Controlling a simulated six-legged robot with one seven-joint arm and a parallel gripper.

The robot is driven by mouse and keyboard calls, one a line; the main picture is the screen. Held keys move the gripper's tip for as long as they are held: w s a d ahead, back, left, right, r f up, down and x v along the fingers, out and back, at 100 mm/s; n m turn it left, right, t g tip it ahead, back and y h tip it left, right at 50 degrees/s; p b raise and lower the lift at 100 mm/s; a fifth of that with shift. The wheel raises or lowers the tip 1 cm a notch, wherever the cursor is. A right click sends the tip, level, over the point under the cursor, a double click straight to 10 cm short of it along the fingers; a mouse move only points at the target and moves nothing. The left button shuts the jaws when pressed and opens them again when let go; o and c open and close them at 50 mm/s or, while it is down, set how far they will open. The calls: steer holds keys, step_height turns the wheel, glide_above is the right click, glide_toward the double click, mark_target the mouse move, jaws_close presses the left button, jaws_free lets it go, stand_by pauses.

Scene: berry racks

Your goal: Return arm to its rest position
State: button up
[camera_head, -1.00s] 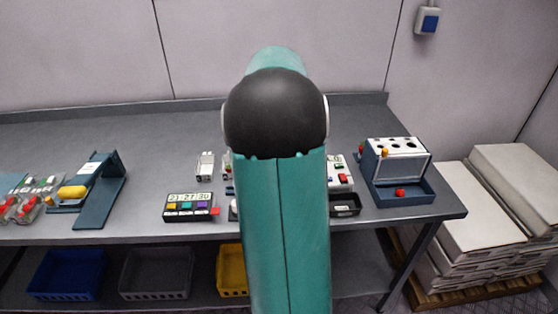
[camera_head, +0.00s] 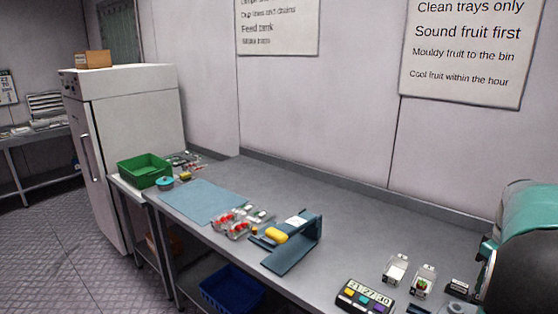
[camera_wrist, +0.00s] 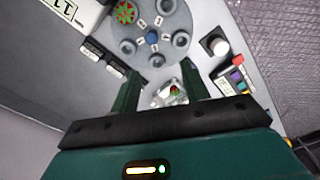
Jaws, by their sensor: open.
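My arm (camera_head: 540,245), teal with a black joint, stands at the right edge of the head view. My gripper (camera_wrist: 161,88) shows in the wrist view with its two dark green fingers apart. Nothing is visibly held. In the head view a punnet with red and green contents (camera_head: 423,284) stands on the bench beside an open clear punnet (camera_head: 396,268). The gripper is outside the head view.
The grey bench (camera_head: 350,225) carries a timer box (camera_head: 364,298), a blue stand (camera_head: 293,250), red-filled punnets (camera_head: 232,222), a blue mat (camera_head: 200,202) and a green crate (camera_head: 145,170). A white fridge (camera_head: 135,120) stands at left. In the wrist view a round grey device (camera_wrist: 150,35) has several wells.

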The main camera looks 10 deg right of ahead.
steer(key=w+a+r+t, duration=0.1)
steer(key=a+r, duration=0.2)
steer(key=a, duration=0.7)
steer(key=a+r+t, duration=0.1)
steer(key=a+r, duration=0.1)
steer(key=a, duration=0.8)
steer(key=s+a+f+m+t, duration=0.1)
steer(key=s+a, duration=0.3)
steer(key=a, duration=0.5)
steer(key=s+a+f+m+t, duration=0.1)
steer(key=s+a, duration=0.4)
steer(key=a, duration=0.5)
steer(key=shift+a+f+t, duration=0.25)
steer(key=shift+a+t, duration=0.05)
steer(key=shift+t, duration=0.4)
